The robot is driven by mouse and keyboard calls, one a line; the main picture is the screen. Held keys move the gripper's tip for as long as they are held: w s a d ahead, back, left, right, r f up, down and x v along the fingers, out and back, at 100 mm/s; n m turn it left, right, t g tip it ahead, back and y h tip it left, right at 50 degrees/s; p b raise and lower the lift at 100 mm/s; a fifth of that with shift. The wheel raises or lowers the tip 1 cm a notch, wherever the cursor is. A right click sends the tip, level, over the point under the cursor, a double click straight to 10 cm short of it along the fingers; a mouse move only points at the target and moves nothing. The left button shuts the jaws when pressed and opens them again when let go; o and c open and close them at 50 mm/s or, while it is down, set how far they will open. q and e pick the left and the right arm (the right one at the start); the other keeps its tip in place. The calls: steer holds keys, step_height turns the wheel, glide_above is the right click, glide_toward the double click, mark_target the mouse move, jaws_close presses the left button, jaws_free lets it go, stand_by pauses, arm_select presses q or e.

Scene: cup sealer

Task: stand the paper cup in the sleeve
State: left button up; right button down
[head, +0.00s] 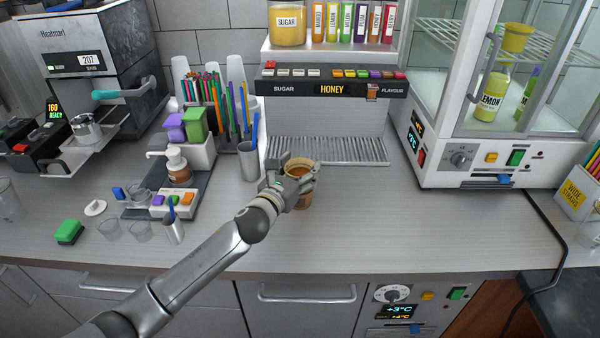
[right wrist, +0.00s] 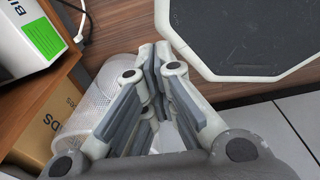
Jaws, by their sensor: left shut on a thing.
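The paper cup (head: 304,200) is brown, with brown drink showing inside its rim. It is upright at the front of the drip grille in the head view. My left gripper (head: 299,184) is shut on it from the left, and its fingers hide part of the cup's side. A round metal holder (head: 88,130), which looks like the sleeve, sits on the pulled-out tray of the sealing machine at the left. The cup is well apart from it. My right gripper (right wrist: 153,72) shows in the right wrist view with its fingers together and nothing visible between them.
The dispenser (head: 330,85) overhangs behind the cup. A mesh bin (right wrist: 105,100) lies near my right gripper.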

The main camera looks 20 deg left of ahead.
arm_select(q)
steer(key=shift+f, duration=0.95)
steer(key=o, duration=1.3)
steer(key=shift+o, duration=1.2)
steer(key=shift+s, duration=0.1)
arm_select(e)
steer(key=shift+w+d+f, duration=0.15)
steer(key=shift+w, duration=0.4)
arm_select(q)
steer(key=shift+r, duration=0.1)
